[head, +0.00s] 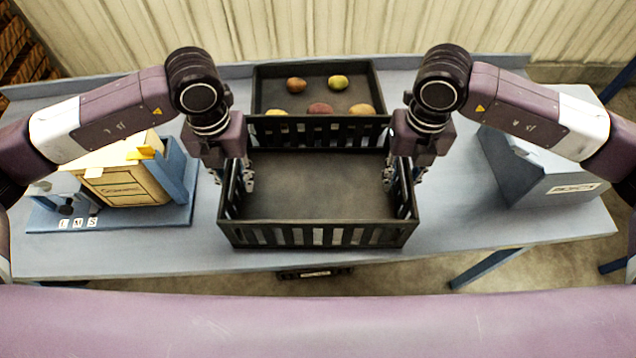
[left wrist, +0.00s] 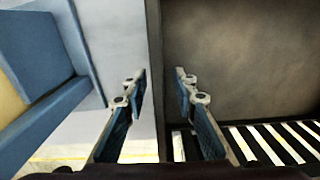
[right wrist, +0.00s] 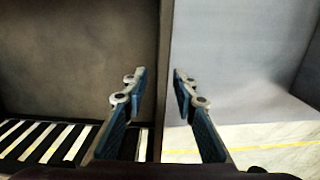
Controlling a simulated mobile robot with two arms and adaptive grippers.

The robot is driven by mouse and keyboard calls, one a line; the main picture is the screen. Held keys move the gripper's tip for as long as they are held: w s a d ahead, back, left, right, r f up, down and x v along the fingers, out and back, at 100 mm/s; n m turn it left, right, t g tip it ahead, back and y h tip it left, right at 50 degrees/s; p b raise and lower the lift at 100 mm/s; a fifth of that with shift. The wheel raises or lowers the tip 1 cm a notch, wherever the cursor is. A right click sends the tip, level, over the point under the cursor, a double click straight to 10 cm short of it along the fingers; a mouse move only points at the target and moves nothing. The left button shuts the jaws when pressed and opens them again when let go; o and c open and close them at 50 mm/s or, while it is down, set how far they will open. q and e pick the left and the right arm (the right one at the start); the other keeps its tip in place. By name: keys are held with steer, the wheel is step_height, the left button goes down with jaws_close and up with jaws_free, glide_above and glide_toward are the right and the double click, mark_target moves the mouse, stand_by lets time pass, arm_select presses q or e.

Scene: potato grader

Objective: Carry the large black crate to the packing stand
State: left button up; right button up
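The large black crate (head: 315,190) sits on the blue-grey table, slatted at the front and empty inside. My left gripper (head: 245,178) is at its left side wall and my right gripper (head: 392,176) is at its right side wall. In the left wrist view the open fingers (left wrist: 160,88) stand on either side of the crate's wall (left wrist: 155,45), with gaps visible. In the right wrist view the open fingers (right wrist: 160,88) likewise straddle the opposite wall (right wrist: 166,40). I cannot tell which thing, if any, is the packing stand.
A second black crate (head: 262,90) with several potatoes stands directly behind. A wooden box (head: 122,186) and a blue fixture (head: 178,172) labelled L, M, S are at left. A grey-blue labelled box (head: 540,178) is at right. The table (head: 455,215) is clear right of the crate.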

arm_select(q)
jaws_close()
arm_select(e)
jaws_close()
steer(key=shift+r, duration=0.1)
